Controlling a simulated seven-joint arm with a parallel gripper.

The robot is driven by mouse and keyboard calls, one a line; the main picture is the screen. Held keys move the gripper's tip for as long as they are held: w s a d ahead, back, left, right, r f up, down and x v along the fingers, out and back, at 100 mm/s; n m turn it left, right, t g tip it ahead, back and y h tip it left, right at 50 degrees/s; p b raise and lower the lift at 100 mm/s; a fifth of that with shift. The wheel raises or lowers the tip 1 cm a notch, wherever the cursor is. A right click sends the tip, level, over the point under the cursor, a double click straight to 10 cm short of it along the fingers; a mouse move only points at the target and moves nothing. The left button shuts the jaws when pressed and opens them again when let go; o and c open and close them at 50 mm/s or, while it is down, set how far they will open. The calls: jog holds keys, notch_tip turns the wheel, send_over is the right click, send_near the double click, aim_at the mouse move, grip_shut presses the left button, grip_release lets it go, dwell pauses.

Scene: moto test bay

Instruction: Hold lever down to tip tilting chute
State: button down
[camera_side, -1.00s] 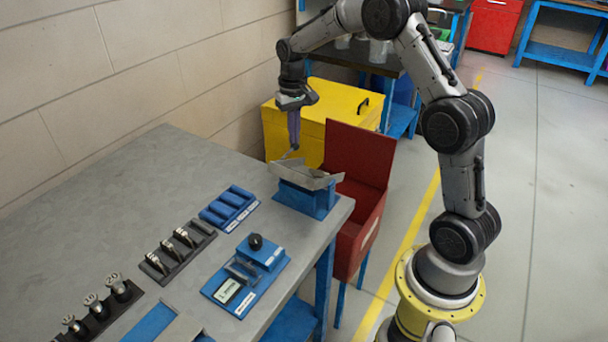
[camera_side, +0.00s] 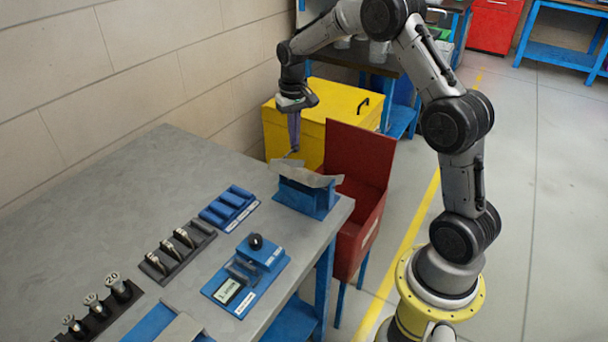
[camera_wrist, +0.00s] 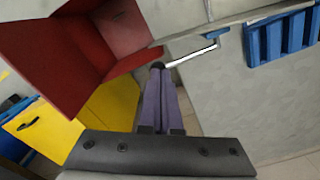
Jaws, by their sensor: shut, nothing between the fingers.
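The grey tilting chute (camera_side: 308,178) sits on a blue stand (camera_side: 307,200) at the table's far right corner, beside the red bin. It is tipped, its right end pointing towards the bin. My gripper (camera_side: 294,150) is shut and empty, pointing down at the chute's far end. In the wrist view, my closed fingertips (camera_wrist: 158,67) are at the free end of the thin metal lever (camera_wrist: 192,54), appearing to touch it from above. The chute shows only partly in the wrist view, as a grey strip (camera_wrist: 235,20) at the top.
The open red bin (camera_side: 358,155) stands right of the table, with a yellow box (camera_side: 290,125) behind it. On the grey table (camera_side: 120,190) are a blue tray (camera_side: 229,206), a dark rack (camera_side: 178,250), a blue fixture with a black knob (camera_side: 256,242) and weights (camera_side: 119,287).

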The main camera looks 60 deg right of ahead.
notch_tip(320, 180, up, 9)
dwell(1.0)
jog(key=s+a+r+n+t, duration=0.3)
jog(key=s+a+r+t, duration=0.1)
jog(key=s+a+r, duration=0.9)
jog(key=s+a+f+n, duration=0.1)
jog(key=s+a+f, duration=0.1)
jog(key=s+f, duration=0.2)
jog(key=s+a+f+n+t, duration=0.1)
jog(key=s+f, duration=0.3)
jog(key=s, duration=0.7)
jog(key=shift+s+a+f+n+t, duration=0.2)
jog(key=shift+a+f+n+t, duration=0.15)
jog(key=shift+n, duration=0.15)
